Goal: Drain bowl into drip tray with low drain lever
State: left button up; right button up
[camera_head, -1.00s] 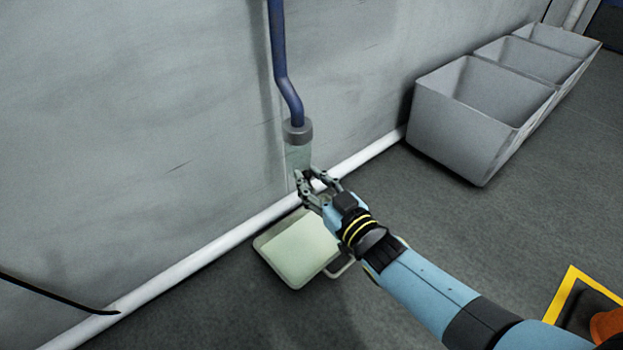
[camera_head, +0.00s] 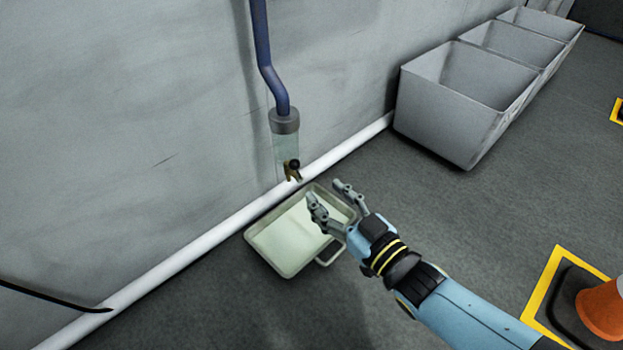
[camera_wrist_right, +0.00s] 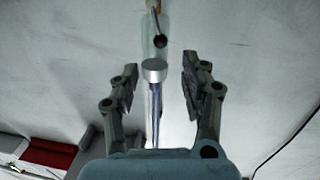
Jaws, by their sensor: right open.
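The clear bowl (camera_head: 286,150) hangs under a grey collar (camera_head: 285,121) at the foot of the blue pipe, by the wall. At its lower end sits a brass drain fitting (camera_head: 289,173) with a dark round lever knob (camera_head: 294,163). I cannot tell whether liquid is in the bowl. The pale drip tray (camera_head: 262,229) lies on the floor below. My right gripper (camera_head: 330,200) is open and empty, apart from the lever, in front of the tray in the picture. In the right wrist view the bowl (camera_wrist_right: 155,22) and knob (camera_wrist_right: 160,41) show beyond the open fingers.
Grey open bins (camera_head: 447,115) stand along the wall at right. A white pipe (camera_head: 190,265) runs along the wall's foot. An orange cone (camera_head: 603,308) stands at lower right by a yellow floor marking (camera_head: 545,285). The floor between is clear.

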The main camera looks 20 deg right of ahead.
jog(key=v, duration=0.3)
dwell(0.5)
